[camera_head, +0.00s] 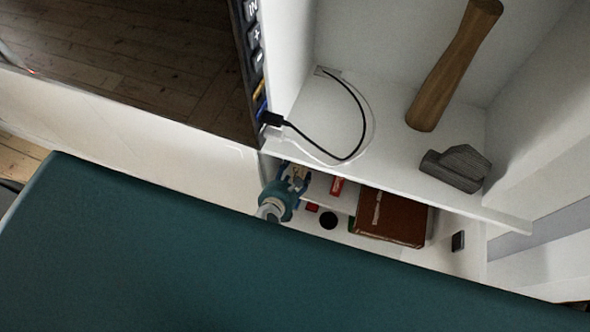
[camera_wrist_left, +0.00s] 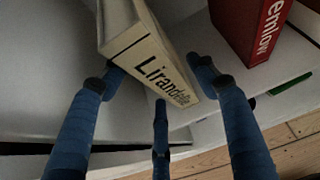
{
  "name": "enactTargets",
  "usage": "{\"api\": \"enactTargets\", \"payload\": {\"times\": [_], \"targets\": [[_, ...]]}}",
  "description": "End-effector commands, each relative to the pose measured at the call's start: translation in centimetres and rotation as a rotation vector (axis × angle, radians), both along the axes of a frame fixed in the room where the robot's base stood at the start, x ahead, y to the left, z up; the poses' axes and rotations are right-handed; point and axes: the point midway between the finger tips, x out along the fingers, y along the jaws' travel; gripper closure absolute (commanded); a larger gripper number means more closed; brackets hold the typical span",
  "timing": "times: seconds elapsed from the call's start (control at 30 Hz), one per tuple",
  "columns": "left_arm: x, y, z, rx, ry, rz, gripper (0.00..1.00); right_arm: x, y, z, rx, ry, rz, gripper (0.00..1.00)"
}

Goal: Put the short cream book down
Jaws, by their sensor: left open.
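In the left wrist view the cream book (camera_wrist_left: 148,50), with dark lettering on its spine, stands on a white surface. My left gripper (camera_wrist_left: 158,85) is open with its blue fingers spread around the near end of the book, one on each side and a third below. The right finger looks apart from the spine; whether the left one touches is unclear. In the head view my left gripper (camera_head: 291,181) reaches into the lower shelf compartment and largely hides the book. My right gripper is not in view.
A red book (camera_wrist_left: 245,25) stands to the right of the cream one. In the head view a brown book (camera_head: 395,220) is further right on the lower shelf.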

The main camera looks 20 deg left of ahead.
Motion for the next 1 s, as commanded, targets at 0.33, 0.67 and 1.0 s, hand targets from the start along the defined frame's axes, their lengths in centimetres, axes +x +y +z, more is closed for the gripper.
{"api": "enactTargets", "payload": {"times": [0.33, 0.67, 1.0], "targets": [[-6.5, 0.3, 4.2, 0.000, 0.004, -0.001, 0.41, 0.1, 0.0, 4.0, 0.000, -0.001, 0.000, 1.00], [-9.2, 0.4, 5.7, 0.000, 0.001, -0.001, 0.41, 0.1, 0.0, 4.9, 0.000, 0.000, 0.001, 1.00], [-10.2, 0.1, 4.2, 0.098, 0.028, -0.080, 0.41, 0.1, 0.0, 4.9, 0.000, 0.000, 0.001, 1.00]]}}
